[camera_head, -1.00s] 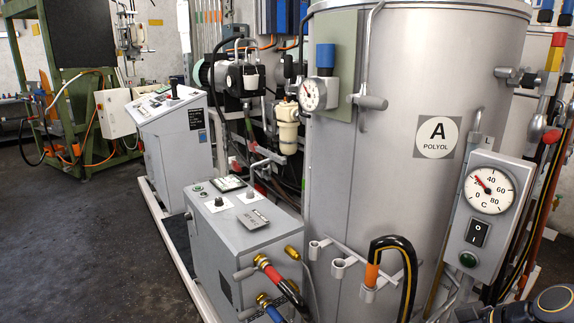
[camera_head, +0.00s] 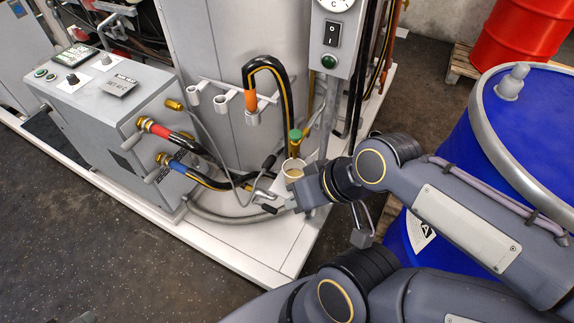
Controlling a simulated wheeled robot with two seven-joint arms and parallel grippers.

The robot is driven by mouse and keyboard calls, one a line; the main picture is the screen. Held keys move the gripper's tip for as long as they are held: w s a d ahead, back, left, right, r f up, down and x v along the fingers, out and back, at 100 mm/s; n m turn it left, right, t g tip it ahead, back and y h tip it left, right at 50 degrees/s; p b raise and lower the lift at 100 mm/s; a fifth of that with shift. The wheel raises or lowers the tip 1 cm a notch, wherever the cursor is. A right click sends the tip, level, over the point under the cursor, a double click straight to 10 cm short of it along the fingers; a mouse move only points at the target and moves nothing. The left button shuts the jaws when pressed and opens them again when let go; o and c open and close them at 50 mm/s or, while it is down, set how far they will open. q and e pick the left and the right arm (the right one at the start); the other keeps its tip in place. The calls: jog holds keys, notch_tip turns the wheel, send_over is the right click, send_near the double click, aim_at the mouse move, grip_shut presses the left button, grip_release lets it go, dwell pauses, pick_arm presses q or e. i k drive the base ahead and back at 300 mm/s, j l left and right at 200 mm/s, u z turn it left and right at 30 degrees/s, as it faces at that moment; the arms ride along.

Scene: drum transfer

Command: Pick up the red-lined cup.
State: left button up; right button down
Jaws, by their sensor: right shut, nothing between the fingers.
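A small pale cup (camera_head: 293,168) with a tan inside stands low beside the grey tank, near a green-topped fitting. I cannot make out a red lining on it. My right gripper (camera_head: 274,203) is just in front of the cup and slightly below it in the picture. It is shut and empty, and part of the cup's lower side is hidden behind it and its wrist. I cannot tell whether gripper and cup touch. My left gripper is not in view.
Hoses and pipe stubs (camera_head: 222,104) crowd the space left of the cup. A control box (camera_head: 331,40) on a post stands above it. A blue drum (camera_head: 465,160) is at the right, with a red drum (camera_head: 521,28) behind. The white platform edge (camera_head: 265,277) runs in front.

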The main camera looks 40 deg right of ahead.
aim_at(292, 167)
jog(key=z, duration=1.3)
jog(key=u, duration=0.35)
jog(key=i+j, duration=0.05)
